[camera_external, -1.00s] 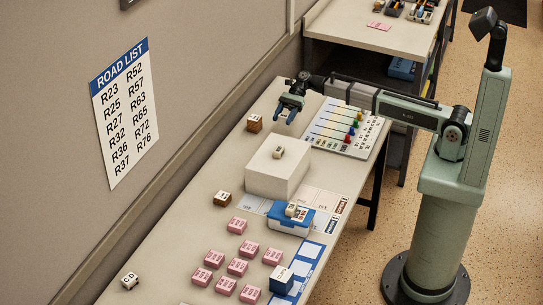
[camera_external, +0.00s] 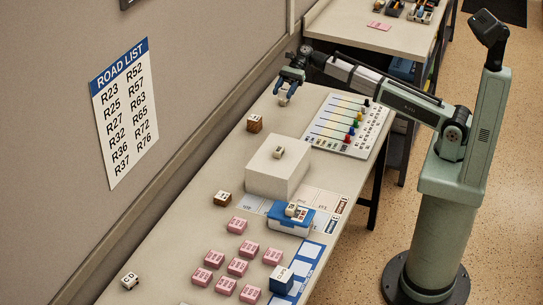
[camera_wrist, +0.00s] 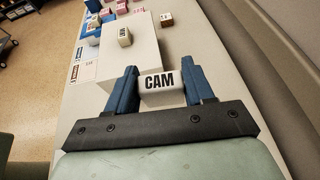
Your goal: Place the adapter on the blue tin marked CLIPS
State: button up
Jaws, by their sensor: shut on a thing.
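My gripper (camera_external: 285,92) is shut on a small white block marked CAM (camera_wrist: 161,86), held between its blue fingers above the far end of the table; the block also shows in the external view (camera_external: 284,101). A blue tin with a white top (camera_external: 281,281) stands at the near end, its small lettering looking like CLIPS.
A large white box (camera_external: 270,178) stands mid-table with a small block (camera_external: 278,152) on top. A board with coloured pegs (camera_external: 342,128) lies at the right. Brown blocks (camera_external: 254,124) and several pink blocks (camera_external: 237,267) occupy the table. The wall borders the left.

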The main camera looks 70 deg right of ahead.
jog(key=a+r+n+g, duration=0.2)
jog(key=a+g, duration=0.1)
jog(key=a, duration=1.6)
jog(key=n+g+h, duration=0.4)
jog(key=n+g, duration=0.4)
send_over(282, 274)
notch_tip(282, 274, down, 4)
jog(key=shift+f, duration=5.55)
jog(key=shift+f, duration=0.15)
